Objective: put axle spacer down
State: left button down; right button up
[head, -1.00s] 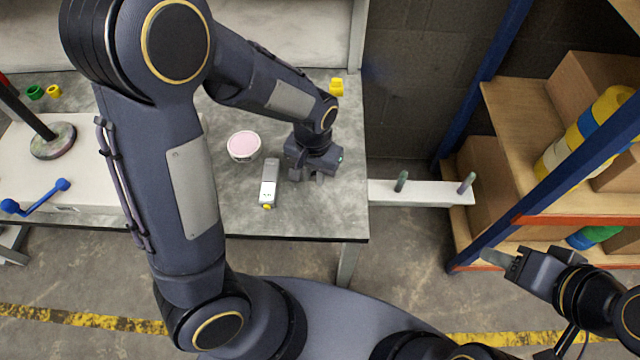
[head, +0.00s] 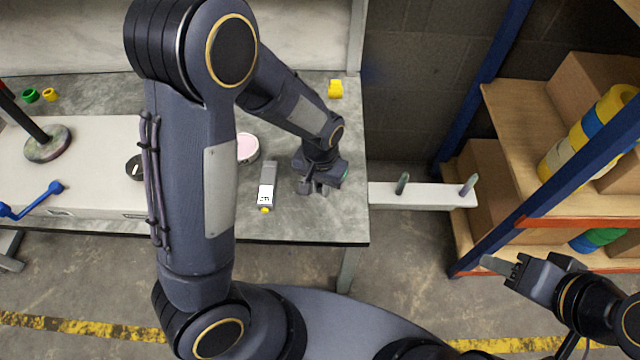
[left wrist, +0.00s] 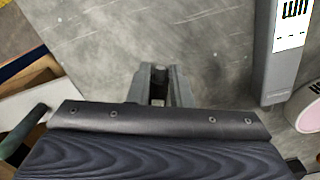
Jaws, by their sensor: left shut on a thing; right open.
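My left gripper (head: 316,190) is over the right part of the grey workbench (head: 330,222), pointing down. In the left wrist view my left gripper (left wrist: 160,88) is shut on a small dark cylindrical piece, the axle spacer (left wrist: 159,75), between its fingertips. Most of the spacer is hidden by the fingers. I cannot tell whether it touches the bench top. My right gripper (head: 498,264) is open and empty at the right, away from the bench, in front of the shelf rack.
A grey label device (head: 267,185) lies just left of my left gripper, beside a pink-topped tub (head: 247,148). A yellow piece (head: 335,89) sits at the back. A white rail with pegs (head: 425,195) juts out right of the bench.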

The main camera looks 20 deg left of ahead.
pick_arm(q)
jog(key=shift+f, duration=0.35)
jog(key=c, duration=1.3)
grip_release()
